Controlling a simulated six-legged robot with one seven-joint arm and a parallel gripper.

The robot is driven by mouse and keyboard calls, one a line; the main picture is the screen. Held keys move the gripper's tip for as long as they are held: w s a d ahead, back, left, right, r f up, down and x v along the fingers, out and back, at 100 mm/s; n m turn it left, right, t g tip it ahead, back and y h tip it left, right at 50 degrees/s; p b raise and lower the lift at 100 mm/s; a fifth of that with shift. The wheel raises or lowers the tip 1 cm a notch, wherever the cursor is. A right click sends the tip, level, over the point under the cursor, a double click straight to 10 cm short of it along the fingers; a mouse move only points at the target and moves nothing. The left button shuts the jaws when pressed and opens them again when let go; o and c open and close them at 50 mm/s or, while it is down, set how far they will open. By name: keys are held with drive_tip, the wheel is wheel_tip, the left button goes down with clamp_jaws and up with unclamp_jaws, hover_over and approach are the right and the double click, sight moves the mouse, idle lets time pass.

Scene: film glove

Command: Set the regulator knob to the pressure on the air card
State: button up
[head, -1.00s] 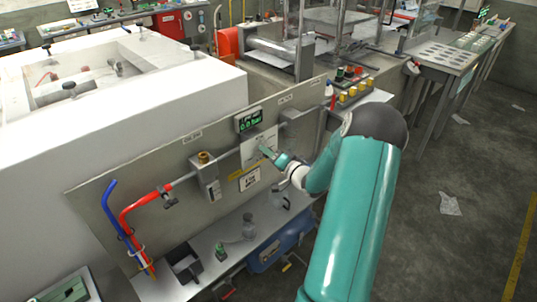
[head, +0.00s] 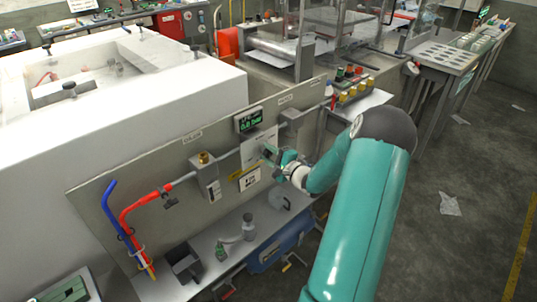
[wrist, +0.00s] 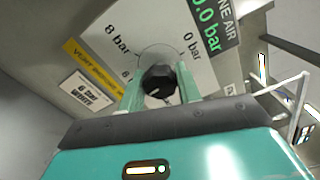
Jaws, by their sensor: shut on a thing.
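The black regulator knob (wrist: 158,82) sits on a white dial plate (wrist: 150,28) on the grey panel. My gripper (wrist: 158,90) is shut on the knob, one pale green finger at each side. The plate reads "8 bar" upper left and "0 bar" right; a smaller mark near the left finger is partly hidden. The knob's pointer is not clear. The air card (wrist: 86,92), a small white card, seems to read "6 bar" with a smaller line below; it also shows in the head view (head: 249,180). The green-lit display (wrist: 208,22) reads "0.0 bar".
A yellow warning strip (wrist: 92,62) lies between card and dial. Left on the panel are a valve block with a brass fitting (head: 203,158) and red and blue hoses (head: 135,208).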

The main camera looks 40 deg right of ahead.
drive_tip(key=shift+m, duration=0.6)
drive_tip(key=o, duration=1)
drive_tip(key=shift+c, duration=0.2)
drive_tip(key=s, duration=1.4)
drive_tip(key=shift+d, duration=0.2)
drive_tip(key=shift+w, duration=0.1)
